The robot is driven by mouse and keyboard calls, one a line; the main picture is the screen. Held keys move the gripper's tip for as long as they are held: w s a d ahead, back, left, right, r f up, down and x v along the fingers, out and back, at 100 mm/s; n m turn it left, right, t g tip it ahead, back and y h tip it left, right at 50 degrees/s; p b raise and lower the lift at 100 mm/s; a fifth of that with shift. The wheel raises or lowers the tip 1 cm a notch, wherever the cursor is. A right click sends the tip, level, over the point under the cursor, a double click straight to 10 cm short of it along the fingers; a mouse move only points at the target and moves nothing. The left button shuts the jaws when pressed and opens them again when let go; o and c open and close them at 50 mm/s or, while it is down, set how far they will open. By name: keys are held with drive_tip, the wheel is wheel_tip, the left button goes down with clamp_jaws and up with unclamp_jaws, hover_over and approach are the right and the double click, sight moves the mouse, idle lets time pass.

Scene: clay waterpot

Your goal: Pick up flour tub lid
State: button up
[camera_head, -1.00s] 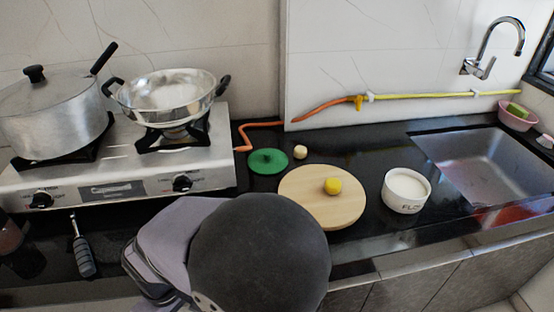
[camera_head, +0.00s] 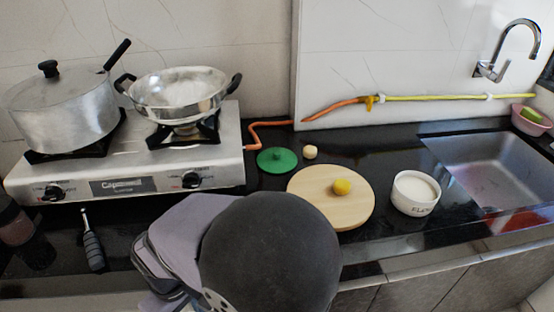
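A green round lid (camera_head: 277,160) with a small knob lies flat on the black counter, between the stove and the wooden board. A white tub (camera_head: 415,193) with lettering that starts "FL" stands open at the right of the board, with white contents showing. My arm's dark rounded link fills the lower middle of the view. My gripper's fingers do not show in this view.
A round wooden board (camera_head: 331,212) holds a yellow ball (camera_head: 342,187). A small cream ball (camera_head: 310,152) sits beside the lid. The stove (camera_head: 127,186) with a pot (camera_head: 62,112) and a wok (camera_head: 178,98) is at left. The sink (camera_head: 488,170) is at right.

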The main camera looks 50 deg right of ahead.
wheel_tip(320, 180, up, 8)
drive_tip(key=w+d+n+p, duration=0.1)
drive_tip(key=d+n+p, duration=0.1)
drive_tip(key=p, duration=0.6)
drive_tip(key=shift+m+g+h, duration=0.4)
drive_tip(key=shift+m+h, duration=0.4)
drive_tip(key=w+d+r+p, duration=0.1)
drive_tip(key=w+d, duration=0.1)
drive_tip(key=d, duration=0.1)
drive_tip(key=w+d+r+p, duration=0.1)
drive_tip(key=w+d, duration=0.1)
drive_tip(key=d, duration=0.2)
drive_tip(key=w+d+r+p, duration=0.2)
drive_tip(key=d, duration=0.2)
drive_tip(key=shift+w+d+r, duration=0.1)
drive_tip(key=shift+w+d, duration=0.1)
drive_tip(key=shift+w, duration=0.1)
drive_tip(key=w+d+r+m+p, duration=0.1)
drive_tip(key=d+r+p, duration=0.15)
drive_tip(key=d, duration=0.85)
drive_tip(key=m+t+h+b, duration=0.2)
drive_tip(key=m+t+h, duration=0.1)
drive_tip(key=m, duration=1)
approach(277, 152)
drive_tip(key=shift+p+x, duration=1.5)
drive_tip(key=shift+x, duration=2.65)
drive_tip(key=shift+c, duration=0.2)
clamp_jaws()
